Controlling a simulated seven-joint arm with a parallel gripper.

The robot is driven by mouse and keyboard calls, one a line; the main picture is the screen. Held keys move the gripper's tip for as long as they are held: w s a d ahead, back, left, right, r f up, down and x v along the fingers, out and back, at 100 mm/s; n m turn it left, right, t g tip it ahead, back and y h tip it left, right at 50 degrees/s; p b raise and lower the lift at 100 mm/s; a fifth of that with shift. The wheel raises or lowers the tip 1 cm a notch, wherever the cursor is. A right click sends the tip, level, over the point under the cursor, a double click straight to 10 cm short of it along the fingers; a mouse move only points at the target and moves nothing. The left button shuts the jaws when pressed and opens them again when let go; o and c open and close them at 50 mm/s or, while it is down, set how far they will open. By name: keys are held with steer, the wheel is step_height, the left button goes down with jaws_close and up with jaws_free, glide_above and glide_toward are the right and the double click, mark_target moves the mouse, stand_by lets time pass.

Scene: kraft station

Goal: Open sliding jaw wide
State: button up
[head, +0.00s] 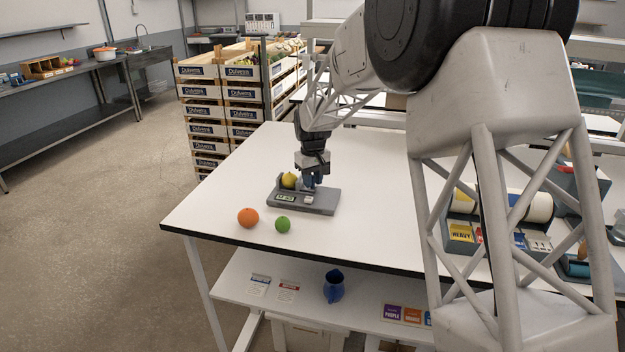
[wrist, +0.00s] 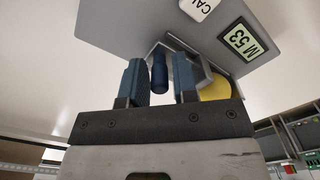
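The grey measuring device (head: 322,205) lies on the white table, with a small lit display (wrist: 239,39) that seems to read "M 53" in the wrist view. A lemon (head: 289,180) sits at its back left; part of it shows as yellow in the wrist view (wrist: 215,90). A grey upright jaw (wrist: 205,68) stands beside the lemon; whether they touch is unclear. A dark blue peg (wrist: 159,73) stands beside the jaw. My gripper (head: 308,184) is low over the device, its fingers (wrist: 158,80) apart on either side of the peg, with gaps visible.
An orange (head: 248,217) and a green lime-like fruit (head: 283,225) lie in front of the device near the table's front edge. Labelled bins (head: 461,233) stand at the right, partly behind my arm. A blue jug (head: 334,287) is on the lower shelf. The table's left part is clear.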

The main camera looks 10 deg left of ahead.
jaws_close()
steer(key=shift+d, duration=2.15)
jaws_free()
steer(key=shift+r, duration=0.15)
step_height(320, 180, up, 8)
steer(key=shift+f, duration=0.2)
